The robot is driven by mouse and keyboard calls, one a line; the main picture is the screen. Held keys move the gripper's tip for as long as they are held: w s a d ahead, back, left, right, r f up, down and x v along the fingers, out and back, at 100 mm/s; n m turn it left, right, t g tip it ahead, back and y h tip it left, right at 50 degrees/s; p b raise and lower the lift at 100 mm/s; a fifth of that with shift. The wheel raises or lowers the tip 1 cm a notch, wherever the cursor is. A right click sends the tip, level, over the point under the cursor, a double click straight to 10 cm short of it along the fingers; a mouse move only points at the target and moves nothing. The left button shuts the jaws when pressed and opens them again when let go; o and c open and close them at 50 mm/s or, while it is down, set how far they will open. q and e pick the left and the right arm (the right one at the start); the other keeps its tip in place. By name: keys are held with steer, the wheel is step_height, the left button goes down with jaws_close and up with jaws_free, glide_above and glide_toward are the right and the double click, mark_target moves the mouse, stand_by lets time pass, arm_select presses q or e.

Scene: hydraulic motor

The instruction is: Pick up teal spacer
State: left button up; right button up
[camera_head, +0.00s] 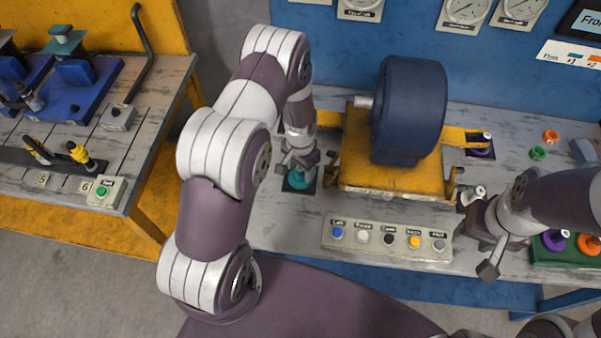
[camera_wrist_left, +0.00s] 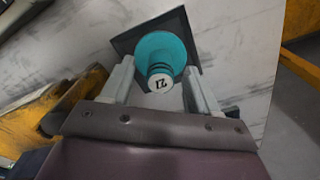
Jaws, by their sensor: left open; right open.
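The teal spacer (camera_head: 298,181) stands on a dark square pad (camera_head: 286,187) on the workbench, left of the yellow motor stand. In the left wrist view the teal spacer (camera_wrist_left: 162,55) has a wide round base and a white-capped top marked with a number. My left gripper (camera_head: 298,165) is just above it, pointing down. In the wrist view the open fingers of my left gripper (camera_wrist_left: 158,85) lie on either side of the spacer's top, with gaps visible. My right gripper (camera_head: 478,232) is open at the right of the bench, in front of the motor stand's right side.
The dark blue motor (camera_head: 410,110) on its yellow stand (camera_head: 385,178) is close right of my left gripper. A button panel (camera_head: 388,240) lies in front. A purple spacer (camera_head: 481,150), orange ring (camera_head: 551,136), green ring (camera_head: 538,153) and green tray (camera_head: 560,256) are at right.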

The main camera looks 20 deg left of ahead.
arm_select(q)
step_height(320, 180, down, 2)
steer(key=shift+f, duration=0.2)
steer(key=shift+r, duration=0.1)
jaws_close()
steer(key=shift+r, duration=0.1)
